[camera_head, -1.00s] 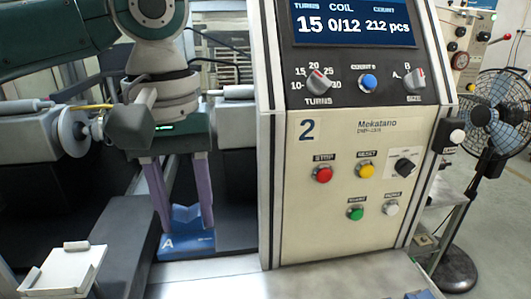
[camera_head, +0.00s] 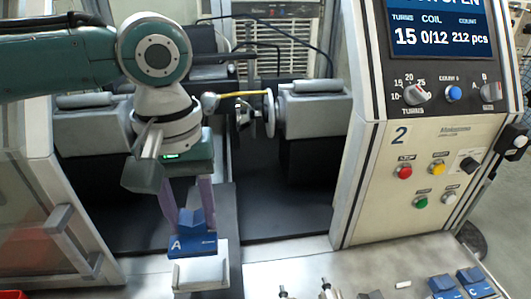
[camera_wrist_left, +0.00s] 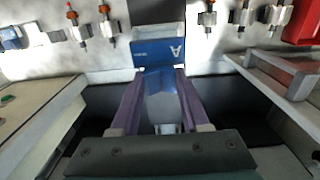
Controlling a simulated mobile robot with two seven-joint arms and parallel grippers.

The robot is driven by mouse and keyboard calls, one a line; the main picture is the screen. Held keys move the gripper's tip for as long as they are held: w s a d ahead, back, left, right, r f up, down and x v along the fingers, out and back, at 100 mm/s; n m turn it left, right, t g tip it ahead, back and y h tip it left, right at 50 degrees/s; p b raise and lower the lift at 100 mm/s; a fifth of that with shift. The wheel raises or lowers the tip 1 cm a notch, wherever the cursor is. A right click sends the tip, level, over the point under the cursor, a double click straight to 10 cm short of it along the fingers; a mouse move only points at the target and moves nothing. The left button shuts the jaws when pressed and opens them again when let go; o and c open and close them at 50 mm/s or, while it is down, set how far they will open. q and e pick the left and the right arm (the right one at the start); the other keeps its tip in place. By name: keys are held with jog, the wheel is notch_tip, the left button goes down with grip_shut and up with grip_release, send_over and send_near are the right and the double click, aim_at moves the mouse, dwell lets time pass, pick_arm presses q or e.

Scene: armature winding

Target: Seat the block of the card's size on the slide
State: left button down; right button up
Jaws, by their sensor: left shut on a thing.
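My left gripper (camera_head: 187,215) comes down from the left arm, its purple fingers shut on a blue V-notched block marked A (camera_head: 193,243). In the left wrist view the block (camera_wrist_left: 158,52) sits between and beyond the fingertips. The block is over the near end of the dark slide rail (camera_head: 227,215), just behind a white stand (camera_head: 202,272). I cannot tell whether it touches the rail. Two other blue blocks, one (camera_head: 443,286) beside one marked C (camera_head: 473,280), lie at the lower right. I cannot make out a size card. My right gripper is not seen.
The control panel (camera_head: 425,170) stands at the right, its screen (camera_head: 436,28) reading 15, 0/12, 212 pcs. Small tools (camera_head: 326,290) lie on the pale bench (camera_head: 300,250). A door with a handle (camera_head: 68,240) is at the left. A wire-guide disc (camera_head: 268,112) is behind.

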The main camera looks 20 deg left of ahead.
pick_arm(q)
notch_tip(320, 180, down, 4)
jog(key=b, duration=0.3)
jog(key=shift+r+b, duration=0.2)
jog(key=shift+b, duration=0.15)
jog(key=shift+f, duration=0.25)
jog(key=shift+f+b, duration=0.35)
jog(key=shift+f, duration=0.4)
jog(key=shift+f, duration=0.35)
jog(key=shift+c, duration=1.6)
grip_release()
notch_tip(320, 180, up, 10)
jog(key=shift+b, duration=0.85)
jog(key=shift+f, duration=0.1)
